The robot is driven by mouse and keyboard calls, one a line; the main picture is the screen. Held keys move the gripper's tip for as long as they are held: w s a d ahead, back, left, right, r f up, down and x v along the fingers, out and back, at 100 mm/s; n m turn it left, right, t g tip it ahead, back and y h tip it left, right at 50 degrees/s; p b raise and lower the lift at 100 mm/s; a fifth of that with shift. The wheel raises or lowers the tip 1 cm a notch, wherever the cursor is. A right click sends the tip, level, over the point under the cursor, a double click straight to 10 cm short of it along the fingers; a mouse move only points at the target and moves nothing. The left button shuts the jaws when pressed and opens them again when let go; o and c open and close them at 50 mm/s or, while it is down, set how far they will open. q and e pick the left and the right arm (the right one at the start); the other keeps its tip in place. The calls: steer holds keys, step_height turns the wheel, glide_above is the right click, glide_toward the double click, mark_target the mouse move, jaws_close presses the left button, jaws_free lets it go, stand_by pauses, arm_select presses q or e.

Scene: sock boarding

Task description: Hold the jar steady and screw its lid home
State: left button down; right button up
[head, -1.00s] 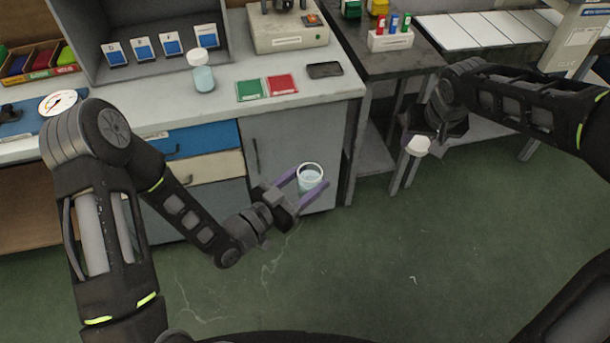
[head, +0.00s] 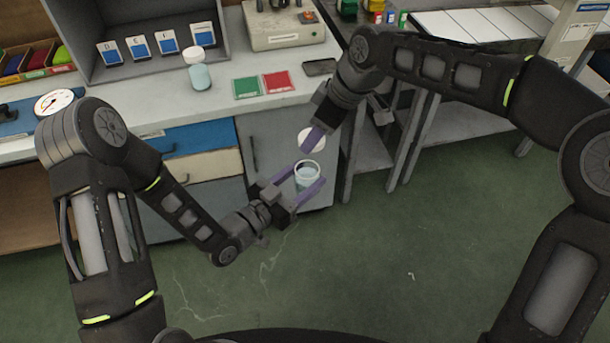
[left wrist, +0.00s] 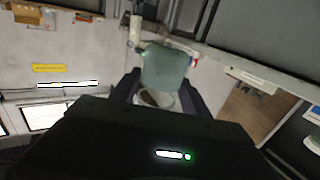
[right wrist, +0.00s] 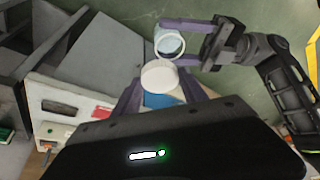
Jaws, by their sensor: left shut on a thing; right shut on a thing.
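The open jar (head: 307,184) is clear with a white rim and pale blue contents. My left gripper (head: 300,181) is shut on it, one finger on each side, holding it in the air in front of the grey cabinet. The jar also shows in the left wrist view (left wrist: 164,68) and the right wrist view (right wrist: 170,46). The white lid (head: 305,140) is in my right gripper (head: 314,139), which is shut on it and partly hides it. The lid is apart from the jar, above its mouth in the head view. The right wrist view shows the lid (right wrist: 159,75) between the fingers.
A second, capped jar (head: 199,72) stands on the counter (head: 220,107). Green (head: 247,87) and red (head: 277,82) cards and a dark phone-like slab (head: 319,67) lie nearby. The cabinet (head: 262,150) is close behind the held jar. The green floor (head: 400,240) is clear.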

mark_target(307, 177)
steer(key=shift+s+a+r+n+g, duration=0.2)
steer(key=shift+a+r+n, duration=0.1)
steer(key=shift+n, duration=0.3)
steer(key=shift+s+a+r+n+g, duration=0.2)
steer(key=shift+r+n, duration=0.05)
steer(key=shift+n, duration=0.35)
steer(key=shift+s+r+n+g, duration=0.3)
steer(key=shift+n+g, duration=0.1)
steer(key=shift+n, duration=0.3)
steer(key=shift+s+d+n+g, duration=0.1)
steer(key=shift+s+n+g, duration=0.1)
steer(key=shift+n, duration=0.35)
steer(key=shift+s+n+g, duration=0.15)
steer(key=shift+n+g, duration=0.05)
steer(key=shift+n, duration=0.35)
steer(key=shift+f, duration=0.2)
steer(key=shift+f, duration=1.9)
steer(key=shift+r, duration=0.1)
steer(key=shift+f, duration=0.9)
steer(key=shift+f, duration=0.6)
